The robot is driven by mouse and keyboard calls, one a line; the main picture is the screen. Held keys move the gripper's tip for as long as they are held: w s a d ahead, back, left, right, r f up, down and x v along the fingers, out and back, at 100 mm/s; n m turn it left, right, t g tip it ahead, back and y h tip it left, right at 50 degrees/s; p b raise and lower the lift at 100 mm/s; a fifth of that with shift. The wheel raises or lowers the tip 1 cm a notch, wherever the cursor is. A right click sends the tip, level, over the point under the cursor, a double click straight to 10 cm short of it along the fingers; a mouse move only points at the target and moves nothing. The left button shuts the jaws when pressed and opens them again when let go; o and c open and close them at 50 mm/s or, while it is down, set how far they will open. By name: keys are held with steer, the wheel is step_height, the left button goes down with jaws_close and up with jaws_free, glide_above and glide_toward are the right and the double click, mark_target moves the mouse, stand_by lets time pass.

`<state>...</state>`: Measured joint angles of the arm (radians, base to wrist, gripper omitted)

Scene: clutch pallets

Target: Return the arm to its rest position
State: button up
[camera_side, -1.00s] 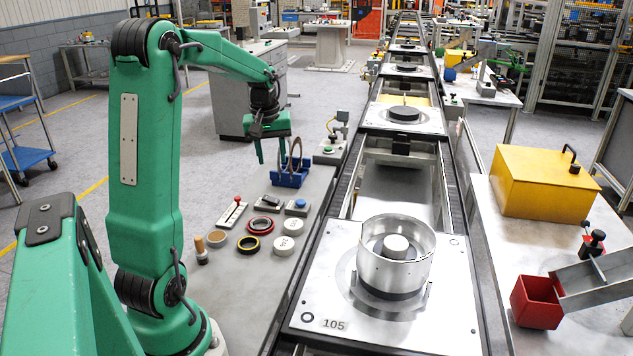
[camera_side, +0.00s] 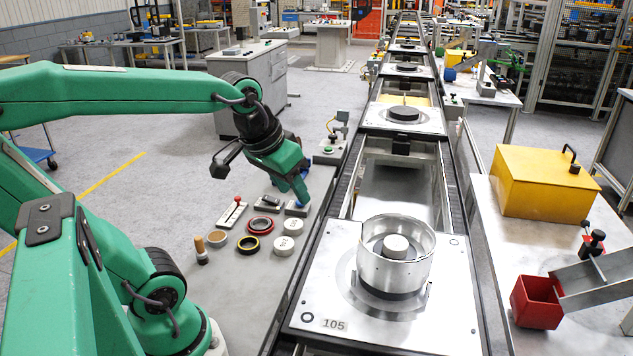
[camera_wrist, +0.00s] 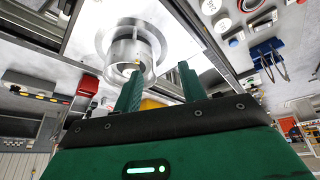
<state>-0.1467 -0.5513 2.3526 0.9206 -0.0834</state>
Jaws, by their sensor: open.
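My gripper (camera_side: 296,188) hangs at the end of my folded arm, above the grey bench left of the conveyor. In the side view its fingers point down and right and overlap the blue stand, which is mostly hidden. In the wrist view my gripper (camera_wrist: 160,88) shows two green fingers apart, with nothing held between them. The blue stand (camera_wrist: 268,48) with thin rings in it is clear of the fingers there. A metal drum (camera_side: 395,265) stands upright on the pallet (camera_side: 330,300) marked 105, apart from my gripper; it also shows in the wrist view (camera_wrist: 132,50).
On the bench lie a red ring (camera_side: 261,226), a yellow-rimmed black ring (camera_side: 248,244), white discs (camera_side: 284,246), a red-handled lever (camera_side: 236,207) and a wooden-handled tool (camera_side: 201,250). A yellow box (camera_side: 540,182) and a red bin (camera_side: 536,302) stand right of the conveyor.

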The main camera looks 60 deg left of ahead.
steer(key=s+d+m, duration=0.1)
steer(key=s+d, duration=0.1)
steer(key=s+d+f+m, duration=0.1)
steer(key=s+d, duration=0.1)
steer(key=shift+f+m+t+h, duration=0.15)
steer(key=shift+m+t+h, duration=0.15)
steer(key=shift+t, duration=0.1)
stand_by(1.9)
